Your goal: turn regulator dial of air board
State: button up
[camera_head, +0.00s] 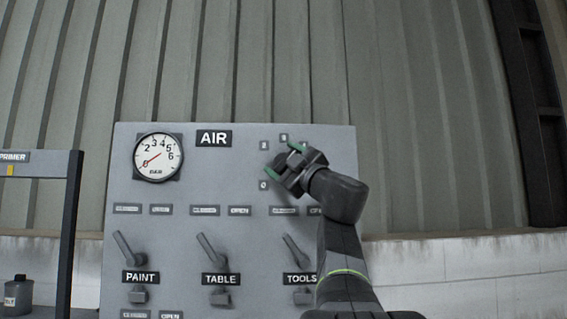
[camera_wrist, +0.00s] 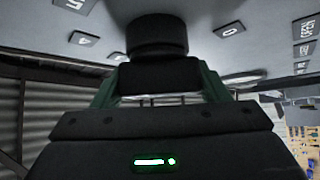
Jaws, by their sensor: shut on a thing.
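The grey air board (camera_head: 225,165) stands ahead with an "AIR" label (camera_head: 214,138) at the top. Its round gauge (camera_head: 158,157) at the upper left has a red needle pointing to about 0. My gripper (camera_head: 284,163) is at the board's upper right, its green fingers shut on the dark regulator dial. The gripper hides most of the dial in the head view. In the wrist view the black dial (camera_wrist: 157,38) sits between the green fingers (camera_wrist: 158,85).
Below on the board are lever valves marked PAINT (camera_head: 141,278), TABLE (camera_head: 221,279) and TOOLS (camera_head: 299,279). A dark rack with a PRIMER label (camera_head: 14,157) stands at the left. A corrugated wall (camera_head: 420,110) is behind. Space right of the board looks clear.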

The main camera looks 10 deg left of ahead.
jog(key=shift+f+m+t, duration=0.1)
jog(key=shift+m+t, duration=0.3)
jog(key=shift+t, duration=0.1)
jog(key=o, duration=1)
jog(key=b+v, duration=0.4)
jog(key=v, duration=0.9)
jog(key=shift+s+d, duration=0.25)
jog(key=shift+d, duration=0.1)
jog(key=p+x, duration=0.4)
jog(key=x, duration=1)
jog(key=shift+f, duration=0.1)
